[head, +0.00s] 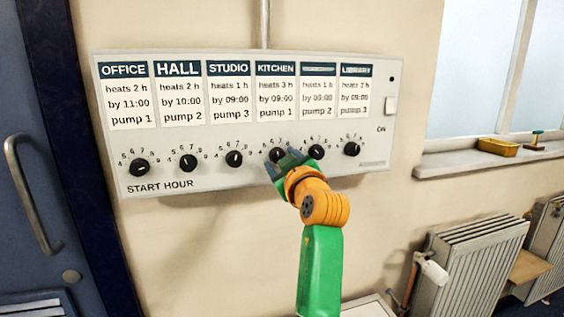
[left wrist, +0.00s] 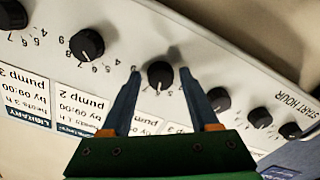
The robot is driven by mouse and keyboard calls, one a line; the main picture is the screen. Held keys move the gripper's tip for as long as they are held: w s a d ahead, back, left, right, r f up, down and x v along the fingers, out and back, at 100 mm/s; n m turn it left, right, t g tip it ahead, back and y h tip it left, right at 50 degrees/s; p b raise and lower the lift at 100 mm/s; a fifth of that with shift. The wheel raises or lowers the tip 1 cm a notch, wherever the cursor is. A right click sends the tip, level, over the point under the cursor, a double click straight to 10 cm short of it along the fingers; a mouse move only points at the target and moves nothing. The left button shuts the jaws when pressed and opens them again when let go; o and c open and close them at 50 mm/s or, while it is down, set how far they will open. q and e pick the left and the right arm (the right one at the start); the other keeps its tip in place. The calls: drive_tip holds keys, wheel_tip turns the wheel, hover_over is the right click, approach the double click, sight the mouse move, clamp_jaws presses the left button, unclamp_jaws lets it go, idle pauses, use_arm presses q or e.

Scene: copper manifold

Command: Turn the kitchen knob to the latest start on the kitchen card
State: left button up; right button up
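The white control panel (head: 150,172) carries a row of black knobs under cards. The kitchen card (head: 276,95) reads "heats 3 h, by 09:00, pump 1". Below it is the black kitchen knob (head: 276,154), partly hidden by my left gripper (head: 285,162). In the left wrist view, the picture is upside down and the kitchen knob (left wrist: 160,72) sits between the two blue fingers of my left gripper (left wrist: 160,80). The fingers are open, with a gap on each side of the knob. I cannot clearly read its pointer. My right gripper is not in view.
The studio knob (head: 234,158) and the fifth knob (head: 316,152) stand close on either side. A white switch (head: 391,105) is at the panel's right.

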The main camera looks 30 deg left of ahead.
use_arm(q)
drive_tip(key=shift+o, duration=0.2)
drive_tip(key=b+v, duration=0.3)
drive_tip(key=v, duration=0.4)
